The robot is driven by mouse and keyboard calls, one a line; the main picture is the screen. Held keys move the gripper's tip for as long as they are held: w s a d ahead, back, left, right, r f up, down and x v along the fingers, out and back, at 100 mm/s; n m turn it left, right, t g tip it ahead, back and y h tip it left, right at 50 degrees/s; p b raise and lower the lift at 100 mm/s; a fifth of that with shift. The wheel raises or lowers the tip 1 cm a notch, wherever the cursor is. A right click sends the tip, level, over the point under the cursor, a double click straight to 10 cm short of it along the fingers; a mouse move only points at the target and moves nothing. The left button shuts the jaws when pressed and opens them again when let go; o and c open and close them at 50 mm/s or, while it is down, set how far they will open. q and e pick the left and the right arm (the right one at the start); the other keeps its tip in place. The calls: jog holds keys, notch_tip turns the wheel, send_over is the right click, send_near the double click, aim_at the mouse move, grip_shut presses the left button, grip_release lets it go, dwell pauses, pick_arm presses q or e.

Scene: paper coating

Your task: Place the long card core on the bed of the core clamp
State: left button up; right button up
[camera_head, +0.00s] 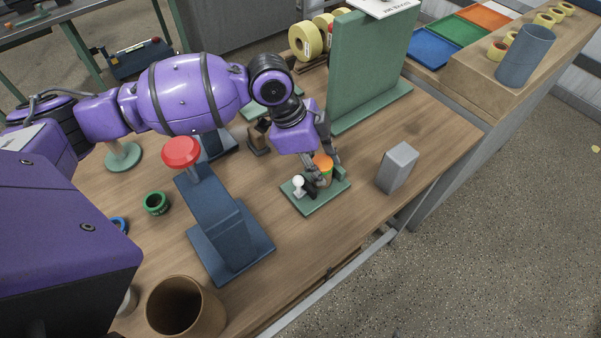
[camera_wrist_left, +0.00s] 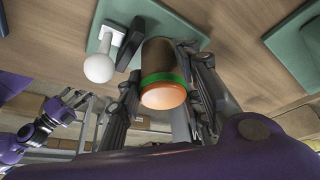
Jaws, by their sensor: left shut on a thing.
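My left gripper (camera_head: 322,172) is shut on the long card core, a brown tube with an orange end (camera_head: 322,161). In the left wrist view the core (camera_wrist_left: 158,60) shows a green band near that end, between the fingers (camera_wrist_left: 160,95). The core clamp has a green base (camera_head: 315,203) and a white ball knob (camera_head: 299,181); the knob also shows in the left wrist view (camera_wrist_left: 98,68). The core is over the clamp's base beside the knob. Fingers hide its lower part, so contact with the bed is unclear. My right gripper (camera_wrist_left: 72,103) appears open and empty, away from the clamp.
A grey block (camera_head: 397,168) stands right of the clamp. A dark blue press with a red knob (camera_head: 181,152) stands to its left. A green upright panel (camera_head: 365,70) is behind. A brown cup (camera_head: 185,308) and a green ring (camera_head: 156,203) are at left.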

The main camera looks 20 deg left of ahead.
pick_arm(q)
jog(key=o, duration=0.8)
jog(key=shift+o, duration=0.2)
jog(key=w+v, duration=0.1)
jog(key=v, duration=1.1)
jog(key=shift+s+p, duration=0.3)
jog(key=shift+s, duration=0.1)
